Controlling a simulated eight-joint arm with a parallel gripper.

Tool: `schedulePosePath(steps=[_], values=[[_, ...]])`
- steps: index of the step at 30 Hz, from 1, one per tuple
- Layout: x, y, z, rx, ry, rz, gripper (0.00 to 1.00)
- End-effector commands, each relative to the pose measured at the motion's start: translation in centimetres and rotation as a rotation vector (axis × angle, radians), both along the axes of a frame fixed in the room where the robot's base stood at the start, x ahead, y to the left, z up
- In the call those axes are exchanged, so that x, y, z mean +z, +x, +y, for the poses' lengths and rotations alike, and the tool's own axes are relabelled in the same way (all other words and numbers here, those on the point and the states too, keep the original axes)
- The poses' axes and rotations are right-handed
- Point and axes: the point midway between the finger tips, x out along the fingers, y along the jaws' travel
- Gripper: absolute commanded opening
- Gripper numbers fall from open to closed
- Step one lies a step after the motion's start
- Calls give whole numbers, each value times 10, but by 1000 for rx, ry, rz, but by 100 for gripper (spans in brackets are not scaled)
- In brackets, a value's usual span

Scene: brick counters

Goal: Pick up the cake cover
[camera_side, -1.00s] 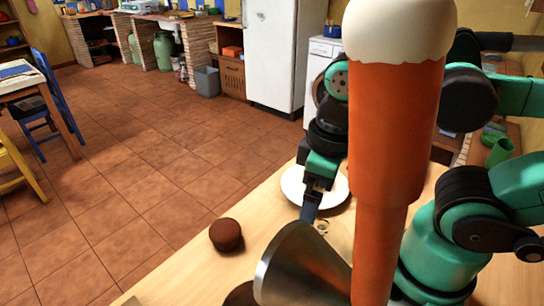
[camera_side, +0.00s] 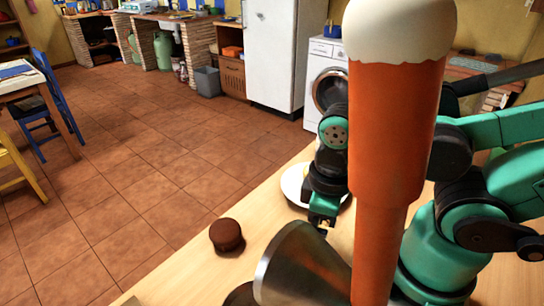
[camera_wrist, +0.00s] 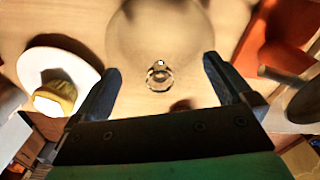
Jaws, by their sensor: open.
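My gripper (camera_wrist: 160,78) is open and empty, with one dark finger on each side of the knob and gaps between. I cannot tell how far above the dome the fingertips are. In the side view my gripper (camera_side: 322,222) is low over the wooden counter, its fingers partly hidden behind a metal cone-shaped thing. The cover is not clear in the side view.
A white plate (camera_wrist: 88,78) with a yellow item (camera_wrist: 55,98) lies left in the wrist view. The metal cone (camera_side: 300,262) and a tall orange object (camera_side: 395,130) block the side view. A brown round cake (camera_side: 226,234) sits near the counter (camera_side: 200,270) edge.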

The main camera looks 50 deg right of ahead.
Motion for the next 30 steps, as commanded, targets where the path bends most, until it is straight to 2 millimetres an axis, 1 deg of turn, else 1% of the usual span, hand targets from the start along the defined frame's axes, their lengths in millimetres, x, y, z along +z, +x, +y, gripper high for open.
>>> schedulePosePath(steps=[2,3,5,6,8,9,11,12,16,17,18,30], values=[[0,0,0,0,0,0,100],[0,0,0,0,0,0,97],[0,0,0,0,0,0,80],[0,0,0,0,0,0,69],[0,0,0,0,0,0,52],[0,0,0,0,0,0,40],[0,0,0,0,0,0,23],[0,0,0,0,0,-1,21],[0,0,0,1,0,-1,19],[-1,0,0,1,0,-1,1],[-1,0,0,1,0,-1,0],[-1,-1,0,0,-1,0,0]])
